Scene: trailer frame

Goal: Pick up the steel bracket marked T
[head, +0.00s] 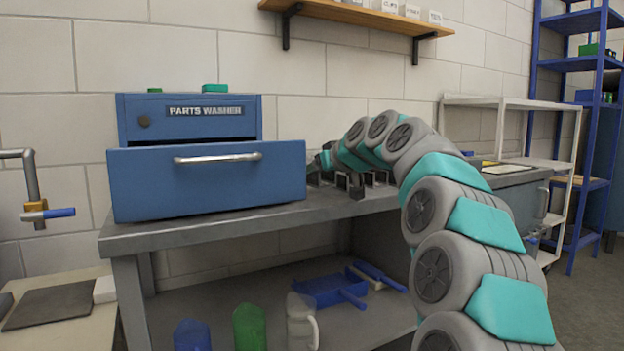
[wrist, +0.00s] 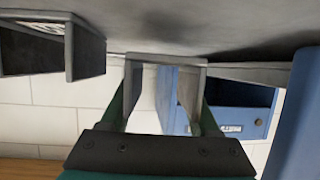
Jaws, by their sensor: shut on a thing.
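My gripper (wrist: 166,75) reaches over the bench at the right of the parts washer. In the wrist view, which is upside down, its two fingers are closed on a grey steel bracket (wrist: 165,60) close to the bench top. No letter can be read on this bracket. Another grey bracket (wrist: 85,50) stands apart at the left of the wrist view. In the head view, small dark bracket shapes (head: 356,190) sit around the gripper; the arm partly hides them, and no mark T is legible.
The blue parts washer (head: 205,185) stands close by on the grey bench (head: 220,222). A wall shelf (head: 355,14) hangs above. Below the bench top are a blue dustpan (head: 325,290) and several containers. A white rack (head: 545,165) and a blue rack (head: 590,130) stand at right.

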